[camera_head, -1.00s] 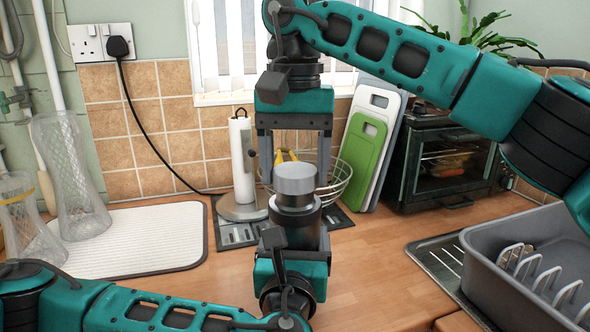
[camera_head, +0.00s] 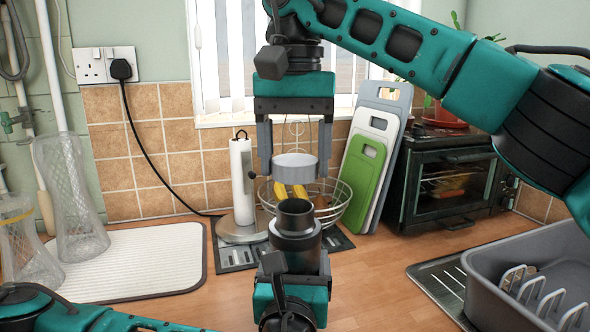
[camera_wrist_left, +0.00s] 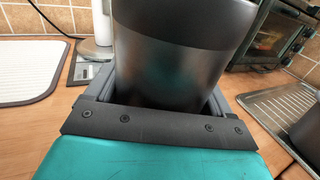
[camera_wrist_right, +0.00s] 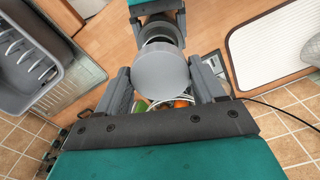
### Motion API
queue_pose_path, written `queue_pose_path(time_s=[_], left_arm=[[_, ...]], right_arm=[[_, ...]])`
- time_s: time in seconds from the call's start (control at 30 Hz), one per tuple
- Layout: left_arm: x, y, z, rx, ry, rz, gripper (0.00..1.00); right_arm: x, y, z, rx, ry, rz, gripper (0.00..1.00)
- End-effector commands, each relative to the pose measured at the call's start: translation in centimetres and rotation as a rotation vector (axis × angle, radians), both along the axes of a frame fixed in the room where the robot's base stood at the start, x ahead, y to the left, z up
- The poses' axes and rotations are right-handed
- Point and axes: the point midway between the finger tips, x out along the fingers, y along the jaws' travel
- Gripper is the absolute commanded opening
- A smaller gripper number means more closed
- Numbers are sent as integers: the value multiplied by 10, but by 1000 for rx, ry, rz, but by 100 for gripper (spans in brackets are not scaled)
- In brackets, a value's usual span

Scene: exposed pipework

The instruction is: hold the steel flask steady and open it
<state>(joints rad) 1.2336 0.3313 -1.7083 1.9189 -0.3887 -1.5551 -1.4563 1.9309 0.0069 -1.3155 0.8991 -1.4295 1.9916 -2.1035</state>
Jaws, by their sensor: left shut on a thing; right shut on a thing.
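The dark steel flask (camera_head: 296,238) stands upright in the head view, its round mouth open at the top. My left gripper (camera_head: 296,262) is shut around its body from the front; the flask body (camera_wrist_left: 175,60) fills the jaws in the left wrist view. My right gripper (camera_head: 295,166), pointing down from above, is shut on the grey round lid (camera_head: 295,174). The lid hangs just above the flask mouth, apart from it in the head view. In the right wrist view the lid (camera_wrist_right: 162,78) sits between the fingers and hides part of the flask.
A wire basket with yellow fruit (camera_head: 340,205) and a paper towel holder (camera_head: 242,185) stand behind the flask. Chopping boards (camera_head: 365,170) and a small oven (camera_head: 445,185) are at back right. A grey dish rack (camera_head: 530,275) is right; a white mat (camera_head: 140,262) and glass vases (camera_head: 72,200) are left.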

Motion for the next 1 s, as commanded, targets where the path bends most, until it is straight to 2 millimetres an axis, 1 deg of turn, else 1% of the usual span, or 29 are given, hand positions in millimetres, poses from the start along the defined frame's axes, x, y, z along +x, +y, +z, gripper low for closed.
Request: queue_pose_path(time_s=[0.17,0.2,0.37,0.57,0.67,0.77,0.87,1.0], left_arm=[[0,0,-1,2,2,1,0],[0,0,-1,2,2,1,85],[0,0,-1,1,1,1,100],[0,0,0,1,1,0,100],[-4,0,-1,0,1,0,100],[-16,1,-1,-1,3,-3,100],[-36,2,-1,-2,4,-3,100],[-67,5,-1,-2,5,-4,100]], right_arm=[[0,0,0,0,0,0,32],[0,0,0,0,0,0,32],[0,0,0,0,0,0,32],[0,0,0,0,0,0,32],[0,0,0,0,0,0,32],[0,0,1,0,0,0,32],[0,0,1,0,0,0,32],[0,0,1,0,0,0,32]])
